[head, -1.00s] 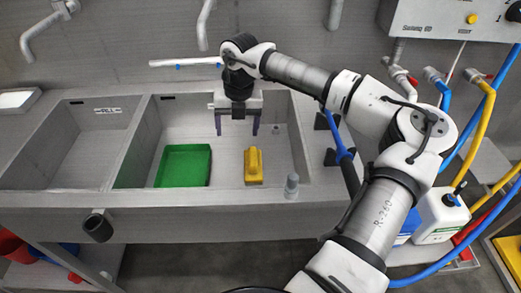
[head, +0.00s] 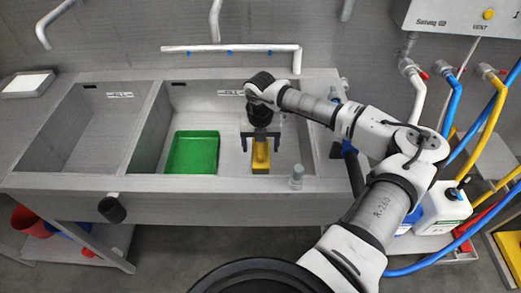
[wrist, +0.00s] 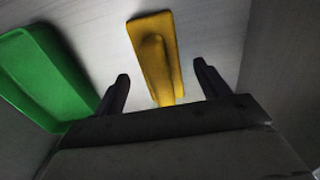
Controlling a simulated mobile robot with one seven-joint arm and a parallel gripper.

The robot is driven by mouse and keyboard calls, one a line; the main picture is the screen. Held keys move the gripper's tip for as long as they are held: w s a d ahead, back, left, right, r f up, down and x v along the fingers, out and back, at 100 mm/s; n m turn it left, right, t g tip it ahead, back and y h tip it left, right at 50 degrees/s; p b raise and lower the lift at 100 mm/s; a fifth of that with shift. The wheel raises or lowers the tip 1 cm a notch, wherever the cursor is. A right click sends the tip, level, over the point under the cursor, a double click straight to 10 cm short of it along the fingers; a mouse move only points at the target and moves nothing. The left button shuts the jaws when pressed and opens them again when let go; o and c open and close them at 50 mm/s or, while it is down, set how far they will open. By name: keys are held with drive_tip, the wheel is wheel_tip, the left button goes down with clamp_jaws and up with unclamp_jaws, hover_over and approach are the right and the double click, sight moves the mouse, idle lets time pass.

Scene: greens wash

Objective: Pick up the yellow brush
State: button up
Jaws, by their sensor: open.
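The yellow brush (head: 260,158) lies on the floor of the right sink basin, to the right of the green tray. In the wrist view the brush (wrist: 155,52) shows between and beyond my two fingers, its near end partly hidden behind the gripper body. My gripper (head: 260,146) is over the brush, pointing down. In the wrist view my gripper (wrist: 160,84) is open, with a finger on either side of the brush's line and nothing held. I cannot tell exactly how high the fingertips are above the brush.
The green tray (head: 193,153) lies in the same basin, left of the brush. The basin walls and divider surround them. The left basin (head: 72,140) is empty. A white pipe (head: 230,48) runs along the back.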

sight(260, 145)
drive_tip(key=shift+f, duration=1.2)
drive_tip(key=c, duration=1.2)
drive_tip(key=shift+r, duration=0.1)
wheel_tip(260, 145, up, 20)
drive_tip(key=b, duration=0.4)
